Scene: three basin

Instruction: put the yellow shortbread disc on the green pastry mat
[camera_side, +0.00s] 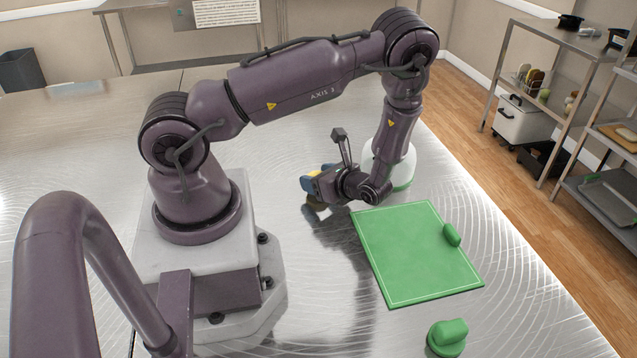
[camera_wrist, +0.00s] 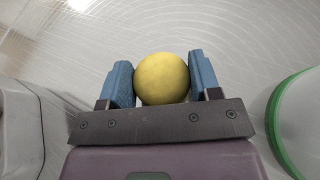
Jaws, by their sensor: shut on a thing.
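The yellow shortbread disc (camera_wrist: 162,78) shows in the wrist view between the two blue fingers of my gripper (camera_wrist: 161,82), which is shut on it. In the side view my gripper (camera_side: 312,186) is low over the metal table, to the left of the mat; the disc is mostly hidden there and I cannot tell its height above the table. The green pastry mat (camera_side: 415,255) lies flat on the table with a thin pale border line. The mat is not in the wrist view.
A green knobbed piece (camera_side: 452,235) sits at the mat's right edge. Another green knobbed piece (camera_side: 447,338) stands on the table in front of the mat. A white round container with a green band (camera_side: 390,168) stands behind my gripper; its green rim shows in the wrist view (camera_wrist: 285,110).

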